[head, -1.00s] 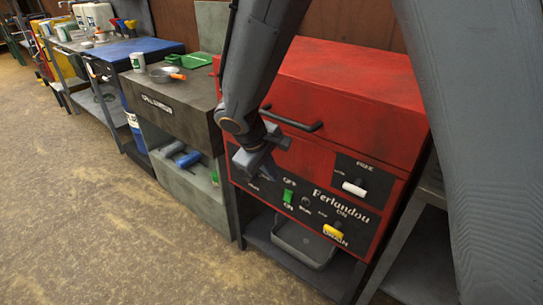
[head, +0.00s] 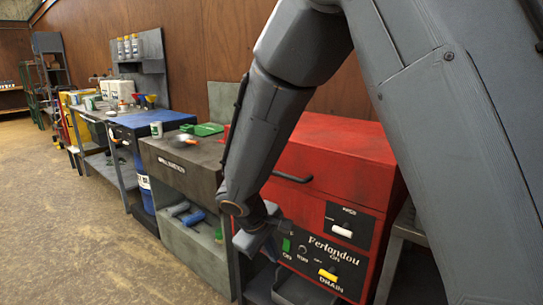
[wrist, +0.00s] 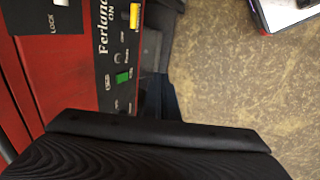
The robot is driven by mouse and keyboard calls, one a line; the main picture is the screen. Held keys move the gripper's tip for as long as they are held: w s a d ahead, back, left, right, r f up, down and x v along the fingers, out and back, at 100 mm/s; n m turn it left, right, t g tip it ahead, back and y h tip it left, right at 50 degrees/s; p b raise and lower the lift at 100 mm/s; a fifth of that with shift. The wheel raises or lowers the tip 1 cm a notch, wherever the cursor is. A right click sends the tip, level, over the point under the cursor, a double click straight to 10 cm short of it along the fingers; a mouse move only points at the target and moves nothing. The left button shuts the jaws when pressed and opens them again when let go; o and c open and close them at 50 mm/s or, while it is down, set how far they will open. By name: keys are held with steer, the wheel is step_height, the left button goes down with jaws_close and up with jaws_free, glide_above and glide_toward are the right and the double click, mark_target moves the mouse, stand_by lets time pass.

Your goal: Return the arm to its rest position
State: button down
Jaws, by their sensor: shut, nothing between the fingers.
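My arm hangs down in front of the red machine (head: 335,160) in the head view. My gripper (head: 252,240) is at its lower end, shut and empty. It is in front of the left part of the machine's dark control panel (head: 345,262) and overlaps it in the picture; I cannot tell the gap. In the wrist view a dark part of my gripper fills the bottom, and the control panel (wrist: 120,55) shows sideways at upper left with its green switch (wrist: 123,77).
The panel carries a white-handled knob (head: 342,231) and a yellow drain knob (head: 328,273). Left of the machine stand a grey cabinet (head: 185,165) and a blue-topped bench (head: 150,118). A grey tray (head: 300,288) sits under the panel. The floor at left (head: 70,220) is clear.

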steer(key=s+d+r+m+g+y+p, duration=0.1)
steer(key=s+d+r+m+g+p, duration=0.1)
steer(key=s+d+r+m, duration=0.3)
steer(key=s+d+r+m+g+y+p, duration=0.1)
steer(key=s+d+r+m+p, duration=0.3)
steer(key=s+d, duration=1)
steer(key=shift+s+d+r+m+g+y+p, duration=0.15)
steer(key=shift+s+r+m+g+y+p, duration=0.2)
steer(key=shift+s+r+m+y, duration=0.35)
steer(key=shift+s, duration=0.1)
